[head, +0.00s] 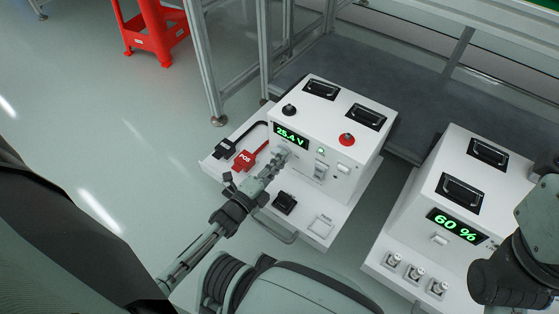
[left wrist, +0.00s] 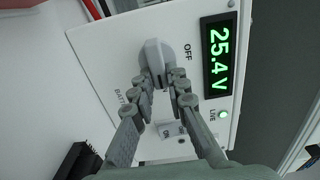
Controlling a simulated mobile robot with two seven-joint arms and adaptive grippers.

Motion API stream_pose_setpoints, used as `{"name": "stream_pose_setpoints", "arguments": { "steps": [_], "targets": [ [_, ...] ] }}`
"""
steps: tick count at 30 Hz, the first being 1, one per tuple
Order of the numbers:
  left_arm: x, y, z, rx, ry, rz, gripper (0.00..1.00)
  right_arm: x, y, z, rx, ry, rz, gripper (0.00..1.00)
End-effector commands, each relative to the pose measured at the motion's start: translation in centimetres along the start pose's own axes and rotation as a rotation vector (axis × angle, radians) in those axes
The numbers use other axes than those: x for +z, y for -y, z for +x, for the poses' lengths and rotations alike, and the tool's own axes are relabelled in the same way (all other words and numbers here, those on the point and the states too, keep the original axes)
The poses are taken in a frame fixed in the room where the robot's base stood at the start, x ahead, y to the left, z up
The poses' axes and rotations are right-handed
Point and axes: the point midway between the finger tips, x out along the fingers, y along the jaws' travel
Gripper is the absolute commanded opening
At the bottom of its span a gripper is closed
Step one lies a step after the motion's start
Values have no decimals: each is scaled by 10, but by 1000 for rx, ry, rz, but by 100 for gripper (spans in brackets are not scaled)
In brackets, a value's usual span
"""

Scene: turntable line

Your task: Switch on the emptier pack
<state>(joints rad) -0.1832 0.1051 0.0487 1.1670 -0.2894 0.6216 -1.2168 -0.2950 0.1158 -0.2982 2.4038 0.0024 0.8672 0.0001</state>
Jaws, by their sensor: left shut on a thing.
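The left pack (head: 318,118) is a white box with a green display (head: 291,136) reading 25.4 V. The right pack (head: 468,170) is a similar white box with a display (head: 456,224) reading 60 %. My left gripper (head: 277,160) is at the front of the left pack, below its display. In the left wrist view, its fingers (left wrist: 160,84) are shut on a grey rotary knob (left wrist: 153,52), next to the words OFF and BATT; the rest of the lettering is partly hidden. A green lamp (left wrist: 222,114) marked LIVE is lit.
A red POS connector (head: 247,158) and a black connector (head: 225,148) lie on the left pack's ledge. A black block (head: 284,202) is nearer the front. The right pack's ledge has several small switches (head: 415,272). A red stool (head: 153,28) stands far left.

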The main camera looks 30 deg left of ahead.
Motion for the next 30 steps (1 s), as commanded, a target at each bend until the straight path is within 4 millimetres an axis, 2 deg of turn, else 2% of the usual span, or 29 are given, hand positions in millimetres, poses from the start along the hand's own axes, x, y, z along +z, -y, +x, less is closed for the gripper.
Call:
{"name": "stream_pose_setpoints", "arguments": {
  "steps": [15,16,21,30],
  "targets": [
    [-1,0,0,0,-2,20,0,-1,0,1,-7,-3,-2,0],
    [-1,0,0,1,-2,20,17,-1,0,1,-7,-3,-2,0],
    [-1,0,0,0,-1,19,35,-1,0,1,-4,-4,-2,0],
    [0,-1,-2,1,0,18,35,0,-1,2,2,-6,-1,0]
  ]
}}
